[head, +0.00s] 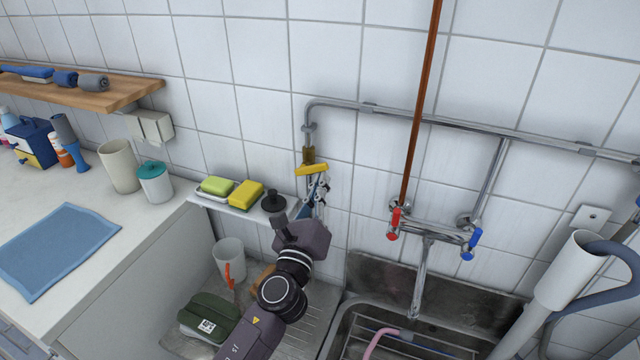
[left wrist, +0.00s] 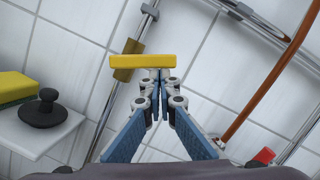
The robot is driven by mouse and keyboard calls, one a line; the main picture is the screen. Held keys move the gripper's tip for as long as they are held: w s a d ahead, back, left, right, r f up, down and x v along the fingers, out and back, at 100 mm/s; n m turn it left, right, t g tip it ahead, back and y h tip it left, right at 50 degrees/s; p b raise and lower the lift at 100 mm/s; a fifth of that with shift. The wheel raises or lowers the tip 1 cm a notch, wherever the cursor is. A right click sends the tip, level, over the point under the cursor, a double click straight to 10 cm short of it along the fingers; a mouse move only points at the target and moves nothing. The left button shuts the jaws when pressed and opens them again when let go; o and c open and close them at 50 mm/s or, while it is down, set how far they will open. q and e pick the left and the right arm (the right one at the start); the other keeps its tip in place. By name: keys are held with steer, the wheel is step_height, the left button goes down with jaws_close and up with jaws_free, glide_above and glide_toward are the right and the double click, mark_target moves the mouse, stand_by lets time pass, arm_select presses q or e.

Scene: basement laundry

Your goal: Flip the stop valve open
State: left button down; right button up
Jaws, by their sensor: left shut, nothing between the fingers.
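The stop valve has a brass body (head: 308,155) on the chrome pipe against the tiled wall. Its yellow lever (head: 311,169) lies roughly level, crosswise to the pipe. In the left wrist view the yellow lever (left wrist: 143,61) spans in front of the brass body (left wrist: 124,75). My left gripper (head: 319,183) is shut and empty, its fingertips just below the lever. In the left wrist view the fingertips (left wrist: 163,76) meet at the lever's lower edge, right of its middle; I cannot tell whether they touch it. My right gripper is not in view.
A small shelf (head: 228,208) left of the valve holds a yellow sponge (head: 246,194), a green one and a black plug (head: 273,202). The copper pipe (head: 420,110) and the red-and-blue mixer tap (head: 430,233) are to the right. Sinks lie below.

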mark_target(312, 166)
arm_select(q)
steer(key=r+n+p, duration=0.1)
steer(key=n, duration=0.1)
steer(key=r+n+y+p, duration=0.1)
steer(key=r+n+p, duration=0.1)
steer(key=n, duration=0.1)
steer(key=shift+w+a+n+y, duration=0.1)
steer(key=shift+a+n+y, duration=0.1)
steer(key=shift+n+y, duration=0.15)
steer(key=n+p, duration=0.1)
steer(key=a+r+n+p, duration=0.1)
steer(key=n, duration=0.1)
steer(key=n+g+y+p, duration=0.1)
steer(key=n, duration=0.1)
steer(key=shift+w+a+r+p, duration=0.2)
steer(key=shift+w+p, duration=0.05)
steer(key=shift+p, duration=0.05)
